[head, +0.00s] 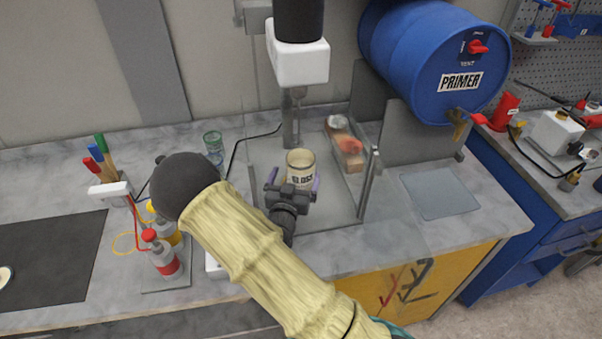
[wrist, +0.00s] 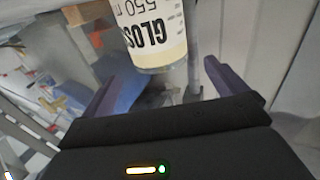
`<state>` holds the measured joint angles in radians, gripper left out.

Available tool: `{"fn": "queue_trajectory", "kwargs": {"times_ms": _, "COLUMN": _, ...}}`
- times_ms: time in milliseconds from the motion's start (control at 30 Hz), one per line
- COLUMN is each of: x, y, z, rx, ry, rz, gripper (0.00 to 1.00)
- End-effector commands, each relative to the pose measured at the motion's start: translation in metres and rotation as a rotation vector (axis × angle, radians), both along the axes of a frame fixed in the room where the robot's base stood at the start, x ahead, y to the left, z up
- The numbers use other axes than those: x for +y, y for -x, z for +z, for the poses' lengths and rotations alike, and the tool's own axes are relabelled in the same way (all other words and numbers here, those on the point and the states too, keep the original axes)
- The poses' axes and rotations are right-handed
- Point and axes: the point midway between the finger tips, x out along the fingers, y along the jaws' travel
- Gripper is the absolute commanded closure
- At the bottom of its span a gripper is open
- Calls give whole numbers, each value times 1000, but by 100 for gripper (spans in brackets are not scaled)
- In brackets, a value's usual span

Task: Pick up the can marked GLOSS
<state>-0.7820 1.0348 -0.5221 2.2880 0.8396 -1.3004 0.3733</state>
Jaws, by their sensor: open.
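The can marked GLOSS (head: 300,161) is a cream, cylindrical container with dark lettering. It stands upright on the grey plate under the mixer-like machine. In the wrist view my gripper (wrist: 160,85) is open and empty, with the can ahead of and between the finger lines. Whether the fingers overlap the can's sides is unclear.
A white and black machine head (head: 298,55) hangs above the can on a post. Clear panels stand around the plate. A tray with an orange item (head: 346,145) is behind right. A blue PRIMER drum (head: 430,60) is at right. Bottles (head: 162,255) stand at left.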

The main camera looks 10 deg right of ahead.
Motion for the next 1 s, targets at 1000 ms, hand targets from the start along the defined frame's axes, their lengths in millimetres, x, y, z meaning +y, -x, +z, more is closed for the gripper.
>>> {"fn": "queue_trajectory", "kwargs": {"times_ms": 1000, "x": -25, "y": -57, "z": 0, "rx": 0, "ry": 0, "rz": 1, "gripper": 2}}
